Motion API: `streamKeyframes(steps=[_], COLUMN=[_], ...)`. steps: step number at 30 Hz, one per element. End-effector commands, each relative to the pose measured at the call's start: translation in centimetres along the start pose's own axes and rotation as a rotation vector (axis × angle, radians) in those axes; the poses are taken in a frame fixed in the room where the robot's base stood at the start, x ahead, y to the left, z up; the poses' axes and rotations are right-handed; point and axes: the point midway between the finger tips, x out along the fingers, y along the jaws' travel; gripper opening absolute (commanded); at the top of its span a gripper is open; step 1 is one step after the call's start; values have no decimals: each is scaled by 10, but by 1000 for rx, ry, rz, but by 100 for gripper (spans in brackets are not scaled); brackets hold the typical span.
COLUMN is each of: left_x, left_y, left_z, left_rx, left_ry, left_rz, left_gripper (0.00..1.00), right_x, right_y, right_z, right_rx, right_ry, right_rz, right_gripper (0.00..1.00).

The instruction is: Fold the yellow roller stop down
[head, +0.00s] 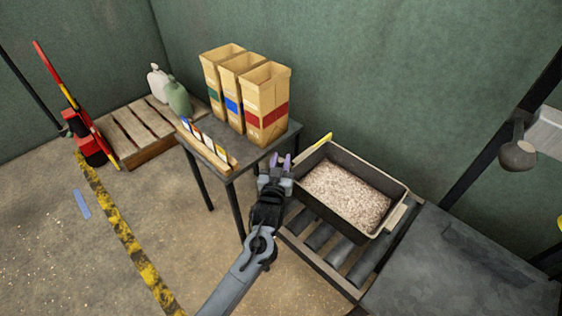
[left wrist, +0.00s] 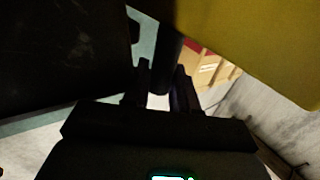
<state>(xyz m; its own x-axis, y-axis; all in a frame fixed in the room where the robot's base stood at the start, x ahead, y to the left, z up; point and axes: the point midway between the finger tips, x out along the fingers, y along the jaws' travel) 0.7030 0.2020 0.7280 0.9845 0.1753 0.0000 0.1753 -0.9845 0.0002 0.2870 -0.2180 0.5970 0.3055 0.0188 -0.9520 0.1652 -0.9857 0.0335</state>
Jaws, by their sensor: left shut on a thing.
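The yellow roller stop (head: 323,140) shows as a short yellow bar at the back left corner of the dark tray (head: 399,184). In the left wrist view its yellow face (left wrist: 262,45) fills the upper right, very close. My left gripper (head: 276,164) is just left of the tray, at the conveyor's end. Its fingers (left wrist: 163,88) are around a dark bar (left wrist: 167,55) beside the yellow face, which looks like part of the stop. The exact contact is hidden in the head view. My right gripper is not in view.
The tray holds pale grain (head: 347,194) and sits over rollers (head: 343,254). A table (head: 208,156) close to my left gripper carries tall paper bags (head: 265,102) and a card rack (head: 208,147). A pallet (head: 140,131) stands at the back left. The floor at left is mostly clear.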

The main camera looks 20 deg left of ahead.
Motion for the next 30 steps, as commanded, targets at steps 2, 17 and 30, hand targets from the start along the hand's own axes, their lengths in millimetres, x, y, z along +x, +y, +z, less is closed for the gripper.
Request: streamKeyframes(steps=[2, 17, 30], left_x=[0, 14, 49], left_y=[0, -22, -74], left_z=[0, -4, 20], left_rx=[0, -125, -457], left_ry=[0, -89, -308], left_rz=[0, -3, -4], left_gripper=[0, 0, 0], right_x=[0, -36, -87], right_y=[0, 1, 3], right_z=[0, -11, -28], right_rx=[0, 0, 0], right_ry=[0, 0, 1], right_rz=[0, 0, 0], right_gripper=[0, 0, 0])
